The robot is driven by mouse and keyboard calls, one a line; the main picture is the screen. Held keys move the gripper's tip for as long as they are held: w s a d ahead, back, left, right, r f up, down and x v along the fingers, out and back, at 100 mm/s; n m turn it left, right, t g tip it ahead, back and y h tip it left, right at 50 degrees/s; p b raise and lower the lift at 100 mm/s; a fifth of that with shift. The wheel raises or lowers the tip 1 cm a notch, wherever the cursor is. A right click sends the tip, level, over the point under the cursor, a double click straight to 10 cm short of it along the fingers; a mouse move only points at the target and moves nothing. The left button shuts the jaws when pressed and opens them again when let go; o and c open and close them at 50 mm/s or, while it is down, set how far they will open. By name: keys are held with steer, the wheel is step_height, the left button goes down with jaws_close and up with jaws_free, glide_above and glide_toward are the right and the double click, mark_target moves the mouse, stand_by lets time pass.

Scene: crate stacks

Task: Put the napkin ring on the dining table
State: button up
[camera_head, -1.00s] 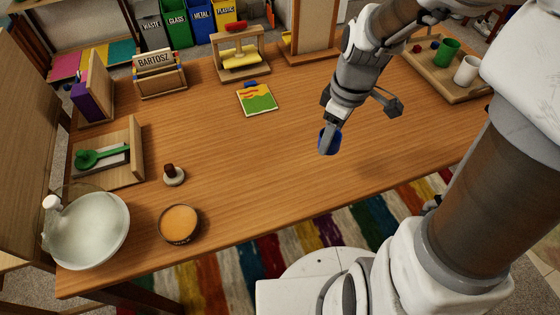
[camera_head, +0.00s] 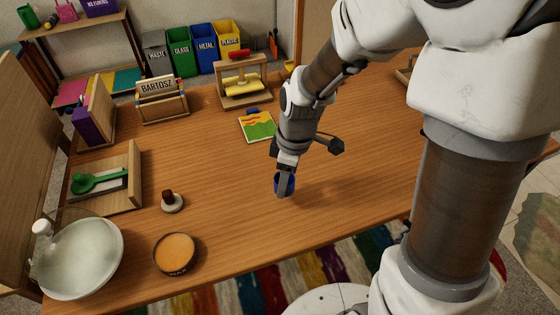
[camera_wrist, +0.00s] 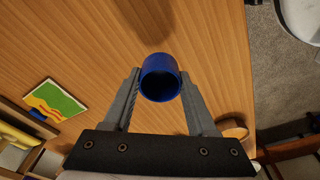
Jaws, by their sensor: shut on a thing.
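A blue napkin ring (camera_wrist: 161,76) is held between the two fingertips of my gripper (camera_wrist: 160,92) in the wrist view. The ring also shows in the head view (camera_head: 290,183), partly hidden by a finger of my gripper (camera_head: 284,186). My gripper is shut on it and points down over the wooden dining table (camera_head: 340,190). The ring appears to be above the tabletop, with a soft shadow to its right. The exact height cannot be told.
A glass bowl (camera_head: 80,262), a round orange-topped container (camera_head: 175,254) and a small stamp (camera_head: 172,202) stand at the left. A colourful booklet (camera_head: 257,126) lies behind my gripper. Wooden holders line the back. The table's middle is clear around my gripper.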

steer(key=shift+w+a+f, duration=0.15)
steer(key=shift+a+f, duration=0.05)
steer(key=shift+a, duration=0.05)
steer(key=shift+f, duration=0.2)
steer(key=shift+f+b, duration=0.7)
steer(key=shift+f, duration=1.05)
steer(key=shift+f, duration=0.15)
steer(key=o, duration=1.4)
